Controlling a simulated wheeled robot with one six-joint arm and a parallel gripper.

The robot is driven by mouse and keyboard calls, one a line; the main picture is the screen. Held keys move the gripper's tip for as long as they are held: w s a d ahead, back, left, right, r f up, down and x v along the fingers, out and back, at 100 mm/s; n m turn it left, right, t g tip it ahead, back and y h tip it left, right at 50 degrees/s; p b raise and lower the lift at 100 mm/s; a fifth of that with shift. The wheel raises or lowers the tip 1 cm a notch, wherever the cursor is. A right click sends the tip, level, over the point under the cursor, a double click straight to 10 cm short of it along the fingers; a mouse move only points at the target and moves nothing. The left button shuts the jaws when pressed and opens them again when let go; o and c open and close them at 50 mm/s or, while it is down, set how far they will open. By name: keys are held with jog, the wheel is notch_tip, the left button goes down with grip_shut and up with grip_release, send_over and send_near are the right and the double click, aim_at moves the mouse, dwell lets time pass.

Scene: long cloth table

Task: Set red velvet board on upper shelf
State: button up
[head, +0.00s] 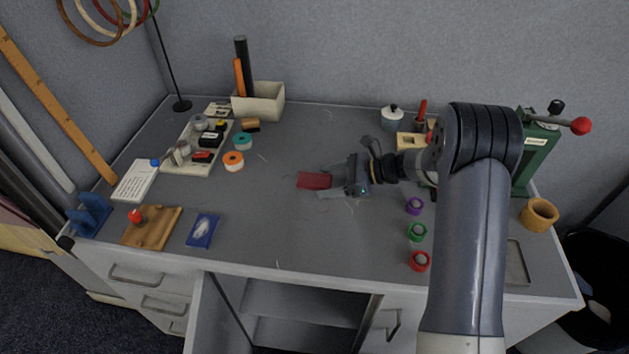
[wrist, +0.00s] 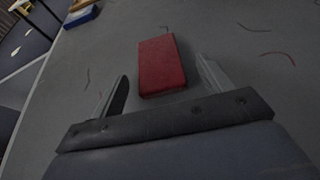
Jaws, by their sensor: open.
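The red velvet board (head: 314,180) lies flat on the grey table near its middle. In the wrist view the board (wrist: 161,64) sits just ahead of my gripper, its near end close to the space between the fingers. My gripper (head: 331,186) is low over the table at the board's right side in the head view. In the wrist view my gripper (wrist: 163,88) is open, with one finger on each side of the board's near end. Below the table front, an open cabinet shows an upper shelf (head: 300,302).
A blue box (head: 203,230) and a wooden board (head: 152,227) lie at the front left. Purple, green and red rings (head: 419,261) stand in a row to the right. Orange and teal rolls (head: 233,161) sit behind left. The table in front of the board is clear.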

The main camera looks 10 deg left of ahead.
jog(key=shift+c, duration=0.4)
jog(key=c, duration=1.1)
